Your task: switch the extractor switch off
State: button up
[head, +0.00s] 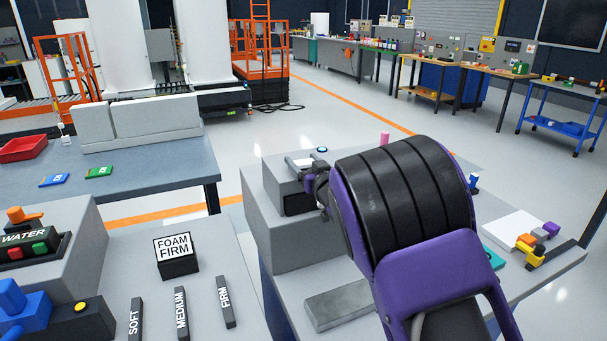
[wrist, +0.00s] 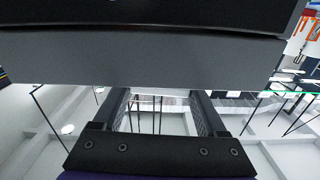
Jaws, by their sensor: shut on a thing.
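I cannot pick out a labelled extractor switch in either view. My gripper (head: 322,186) is at the right side of a small grey box with a dark front (head: 299,204), on a grey stand left of my purple arm. In the wrist view, my two dark fingers (wrist: 160,100) reach up to the lower edge of a wide grey block (wrist: 140,62) with a black part above it. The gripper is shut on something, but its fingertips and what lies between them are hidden. A blue button (head: 322,149) shows on top near the gripper.
A flat grey block (head: 349,303) lies on the bench below my arm. A white plate and coloured parts (head: 532,243) are at right. The left bench holds a foam firm block (head: 175,257), labelled bars and a water control box (head: 30,245). Open floor lies behind.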

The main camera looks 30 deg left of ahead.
jog(key=n+b, duration=0.2)
jog(key=shift+s+f+b, duration=0.1)
jog(key=shift+f+b, duration=0.25)
jog(key=shift+b, duration=0.05)
jog(key=shift+r+n, duration=0.2)
jog(key=shift+n, duration=0.1)
jog(key=o, duration=1.3)
jog(key=shift+s+r, duration=0.1)
jog(key=shift+r, duration=0.05)
jog(key=shift+d, duration=0.1)
jog(key=v, duration=1.7)
jog(key=shift+d+b, duration=0.15)
jog(key=shift+b, duration=0.15)
